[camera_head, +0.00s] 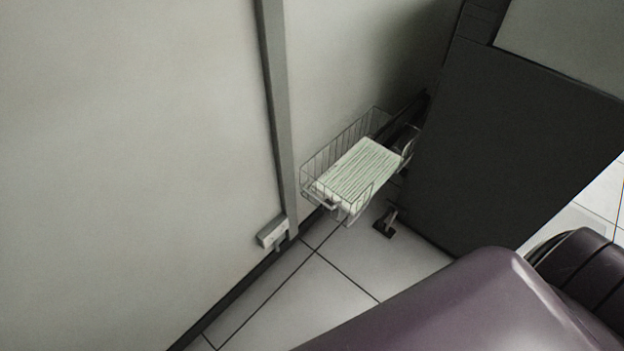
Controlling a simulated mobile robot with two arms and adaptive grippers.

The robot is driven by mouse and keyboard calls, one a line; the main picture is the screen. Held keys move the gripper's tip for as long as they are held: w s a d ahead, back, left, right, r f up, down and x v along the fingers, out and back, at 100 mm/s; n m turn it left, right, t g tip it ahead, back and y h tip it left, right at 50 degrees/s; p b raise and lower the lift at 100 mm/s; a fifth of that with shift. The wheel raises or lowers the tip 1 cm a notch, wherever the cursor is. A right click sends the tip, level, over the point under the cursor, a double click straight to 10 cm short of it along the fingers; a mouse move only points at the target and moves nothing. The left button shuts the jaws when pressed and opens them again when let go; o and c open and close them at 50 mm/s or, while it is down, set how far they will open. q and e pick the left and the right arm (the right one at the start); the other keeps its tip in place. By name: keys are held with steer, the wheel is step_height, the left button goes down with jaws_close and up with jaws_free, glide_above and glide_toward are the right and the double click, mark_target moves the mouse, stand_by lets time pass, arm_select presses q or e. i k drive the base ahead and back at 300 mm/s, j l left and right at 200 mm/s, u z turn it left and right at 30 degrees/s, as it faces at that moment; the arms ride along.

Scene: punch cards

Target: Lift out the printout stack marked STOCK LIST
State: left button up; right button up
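A stack of printout paper (358,172) with pale green stripes lies in a wire basket (312,172). The basket is beside the wall, low down near the floor. No lettering can be read on the stack, so I cannot tell whether it is marked STOCK LIST. The basket's wires rise around the stack, and its front rim has a lower opening. Neither of my grippers is in view.
A dark cabinet (490,150) stands close on the basket's right, with a small foot (385,224) below. A grey wall post (277,110) with a small box (270,233) is on the left. Tiled floor (310,295) in front is clear.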

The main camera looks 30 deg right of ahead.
mark_target(368, 161)
steer(key=z, duration=1.2)
